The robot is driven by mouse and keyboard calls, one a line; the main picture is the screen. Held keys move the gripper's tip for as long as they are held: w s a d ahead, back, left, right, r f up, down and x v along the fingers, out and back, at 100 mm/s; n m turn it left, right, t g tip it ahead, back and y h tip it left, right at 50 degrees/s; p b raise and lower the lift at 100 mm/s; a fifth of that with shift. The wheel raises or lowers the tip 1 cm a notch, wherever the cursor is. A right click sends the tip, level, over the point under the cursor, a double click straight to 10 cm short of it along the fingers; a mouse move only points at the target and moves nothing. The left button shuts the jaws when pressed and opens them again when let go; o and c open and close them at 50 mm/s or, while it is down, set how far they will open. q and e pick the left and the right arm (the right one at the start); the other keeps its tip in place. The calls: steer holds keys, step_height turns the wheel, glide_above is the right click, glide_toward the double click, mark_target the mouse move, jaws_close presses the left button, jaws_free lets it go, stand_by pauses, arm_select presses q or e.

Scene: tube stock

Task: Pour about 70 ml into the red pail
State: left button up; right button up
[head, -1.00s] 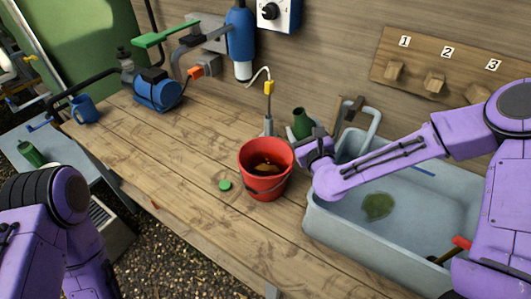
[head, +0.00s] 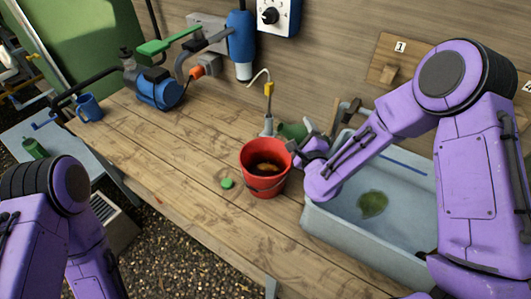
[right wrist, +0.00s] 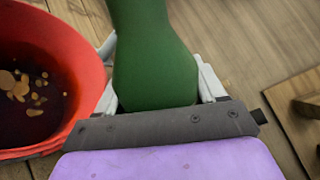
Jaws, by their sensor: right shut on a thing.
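The red pail (head: 262,184) stands on the wooden bench just left of the grey basin. Dark liquid with a brownish patch shows inside it. My right gripper (head: 303,146) is shut on a green bottle (head: 290,130) behind the pail's right rim. The bottle is tilted, with its upper part toward the left. In the right wrist view the bottle (right wrist: 152,55) sits between the fingers, beside the pail (right wrist: 85,60). The bottle's mouth is out of that view, and I see no stream. My left arm shows at lower left; its gripper is out of view.
A green cap (head: 227,183) lies left of the pail. The basin (head: 335,225) is to the right, with a green patch in it. A probe with a yellow part (head: 268,90) stands behind the pail. A blue mug (head: 88,107) is far left. The bench's left middle is clear.

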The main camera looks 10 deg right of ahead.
steer(key=shift+d+r+n+p, duration=0.1)
steer(key=shift+r+n+p, duration=0.5)
steer(key=shift+r, duration=0.2)
steer(key=shift+f, duration=0.3)
arm_select(q)
steer(key=shift+r, duration=1)
arm_select(e)
steer(key=shift+d+f+n, duration=0.1)
steer(key=shift+d+n, duration=0.05)
steer(key=shift+n, duration=0.55)
arm_select(q)
steer(key=shift+f+b, duration=0.3)
arm_select(e)
steer(key=shift+a+f+h, duration=0.2)
steer(key=shift+f+h, duration=0.1)
arm_select(q)
steer(key=shift+f+b, duration=0.5)
arm_select(e)
steer(key=shift+w+a+f+n, duration=0.1)
steer(key=shift+a+f+n, duration=0.45)
steer(key=shift+n, duration=0.25)
steer(key=shift+d+r, duration=0.1)
arm_select(q)
steer(key=shift+r, duration=0.15)
arm_select(e)
steer(key=shift+d, duration=0.15)
steer(key=shift+d, duration=0.15)
steer(key=shift+d, duration=0.25)
